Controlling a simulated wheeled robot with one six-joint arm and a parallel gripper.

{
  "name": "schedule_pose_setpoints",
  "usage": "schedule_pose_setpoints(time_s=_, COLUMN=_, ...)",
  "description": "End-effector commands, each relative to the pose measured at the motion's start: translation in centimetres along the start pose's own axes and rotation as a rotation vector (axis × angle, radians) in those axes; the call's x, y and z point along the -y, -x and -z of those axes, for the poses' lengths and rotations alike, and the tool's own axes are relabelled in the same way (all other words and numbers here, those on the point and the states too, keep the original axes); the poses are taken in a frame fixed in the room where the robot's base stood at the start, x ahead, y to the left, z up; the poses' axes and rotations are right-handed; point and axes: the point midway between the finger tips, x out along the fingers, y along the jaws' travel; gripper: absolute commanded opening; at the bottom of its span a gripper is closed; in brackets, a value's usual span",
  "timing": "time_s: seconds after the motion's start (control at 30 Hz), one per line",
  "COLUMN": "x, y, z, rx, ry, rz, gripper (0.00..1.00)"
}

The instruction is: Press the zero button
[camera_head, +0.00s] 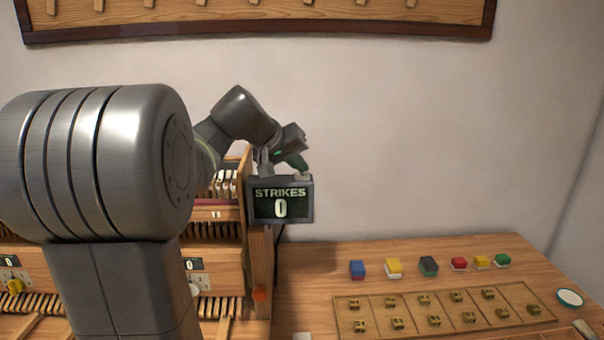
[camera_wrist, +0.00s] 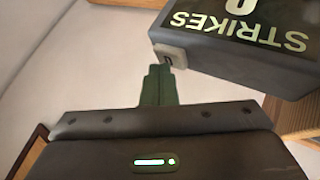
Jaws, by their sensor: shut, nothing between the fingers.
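The STRIKES counter box (camera_head: 281,201) is dark grey and shows 0 on its screen. It also fills the upper right of the wrist view (camera_wrist: 245,50), tilted and partly cut off. A small pale square button (camera_wrist: 172,54) with a dark mark sits at the box's edge in the wrist view. I take it for the zero button, though its mark is hard to read. My gripper (camera_wrist: 159,72) is shut and empty. Its fingertips are right by the button; I cannot tell whether they touch. In the head view my gripper (camera_head: 302,168) is just above the counter's top right.
A wooden cabinet (camera_head: 260,265) stands left of and below the counter. The table on the right holds several coloured blocks, such as a blue one (camera_head: 357,270), and a compartmented wooden tray (camera_head: 375,315). A pegboard (camera_head: 300,12) hangs above; the wall between is bare.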

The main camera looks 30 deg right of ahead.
Motion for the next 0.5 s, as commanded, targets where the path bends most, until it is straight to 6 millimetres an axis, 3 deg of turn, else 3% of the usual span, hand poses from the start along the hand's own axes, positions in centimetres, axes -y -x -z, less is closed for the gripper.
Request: schedule_pose_setpoints(time_s=0.5, x=-0.70, y=0.94, z=0.69, rx=0.000, ry=0.000, rz=0.000, gripper=0.00)
